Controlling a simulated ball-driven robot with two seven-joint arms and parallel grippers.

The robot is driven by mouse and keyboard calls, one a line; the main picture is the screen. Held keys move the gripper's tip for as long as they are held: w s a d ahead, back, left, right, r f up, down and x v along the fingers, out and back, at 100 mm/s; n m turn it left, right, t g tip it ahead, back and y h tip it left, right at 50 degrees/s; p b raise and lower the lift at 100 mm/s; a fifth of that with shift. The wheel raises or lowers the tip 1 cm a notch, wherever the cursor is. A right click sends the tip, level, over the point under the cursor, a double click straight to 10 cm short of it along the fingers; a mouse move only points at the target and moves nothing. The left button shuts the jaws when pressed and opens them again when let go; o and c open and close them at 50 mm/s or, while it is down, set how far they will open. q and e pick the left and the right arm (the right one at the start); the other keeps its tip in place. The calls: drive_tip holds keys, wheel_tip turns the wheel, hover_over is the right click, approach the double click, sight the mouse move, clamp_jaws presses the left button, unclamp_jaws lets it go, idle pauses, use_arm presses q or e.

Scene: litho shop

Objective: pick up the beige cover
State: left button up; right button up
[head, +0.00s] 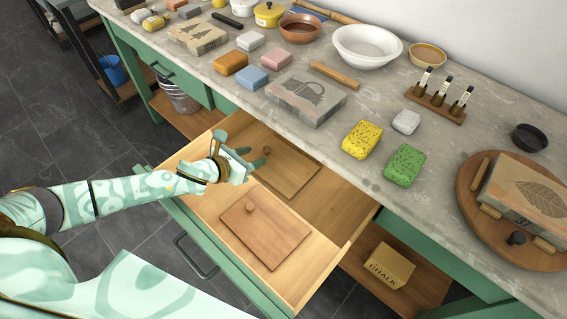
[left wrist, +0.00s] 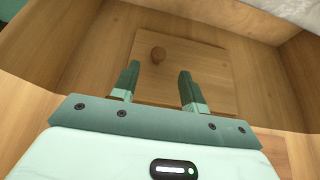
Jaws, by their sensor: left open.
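The browner cover (head: 264,233) lies nearer the drawer front. My left gripper (head: 241,149) is open and empty, above the drawer just left of the beige cover's knob. My right gripper is not in view.
The drawer's wooden wall (head: 340,260) rises around the covers. The grey counter (head: 330,155) above carries a yellow sponge (head: 362,140), a green sponge (head: 404,165) and a printed box (head: 305,97). A chalk box (head: 388,266) sits on the shelf below.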

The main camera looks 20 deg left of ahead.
sight(265, 150)
use_arm(q)
drive_tip(key=b+x, duration=0.2)
drive_tip(key=x, duration=0.3)
drive_tip(key=shift+w+a, duration=0.1)
drive_tip(key=shift+w, duration=0.35)
drive_tip(key=shift+r, duration=0.1)
clamp_jaws()
